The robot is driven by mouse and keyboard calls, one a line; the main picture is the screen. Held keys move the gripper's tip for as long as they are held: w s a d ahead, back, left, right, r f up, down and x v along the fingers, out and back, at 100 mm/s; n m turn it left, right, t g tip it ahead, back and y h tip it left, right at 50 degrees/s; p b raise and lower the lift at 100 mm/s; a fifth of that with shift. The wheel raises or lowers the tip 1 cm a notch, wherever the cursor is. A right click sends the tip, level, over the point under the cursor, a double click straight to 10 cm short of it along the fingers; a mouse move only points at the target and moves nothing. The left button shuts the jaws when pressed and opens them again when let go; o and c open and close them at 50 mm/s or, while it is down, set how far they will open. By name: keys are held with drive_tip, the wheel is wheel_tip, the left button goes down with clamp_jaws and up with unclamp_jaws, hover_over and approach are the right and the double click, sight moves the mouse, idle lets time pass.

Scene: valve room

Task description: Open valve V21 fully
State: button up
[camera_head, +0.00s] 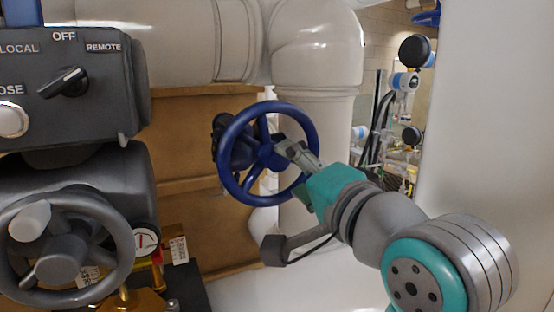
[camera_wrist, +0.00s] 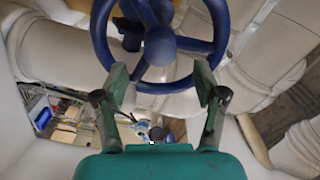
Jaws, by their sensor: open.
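A blue spoked handwheel (camera_head: 229,124) is mounted on a valve in front of the white pipework. No V21 label is readable on it. My gripper (camera_head: 296,158) is at the wheel's right side in the head view, its fingers overlapping the rim and hub area. In the wrist view the wheel (camera_wrist: 101,40) fills the upper middle, with its lower rim between or just beyond the fingertips. My gripper (camera_wrist: 161,78) is open there, with a finger on each side of the lower rim. I cannot tell whether the fingers touch the wheel.
A dark actuator box (camera_head: 75,85) with a LOCAL/OFF/REMOTE knob and a grey handwheel (camera_head: 112,225) stand at the left. White pipes (camera_head: 315,50) run above and behind the blue wheel. A pale wall or column (camera_head: 490,110) is at the right.

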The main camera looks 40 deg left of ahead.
sight(280, 161)
drive_tip(key=shift+m, duration=0.3)
drive_tip(key=shift+x, duration=3.25)
drive_tip(key=c, duration=1.3)
drive_tip(key=shift+o, duration=0.2)
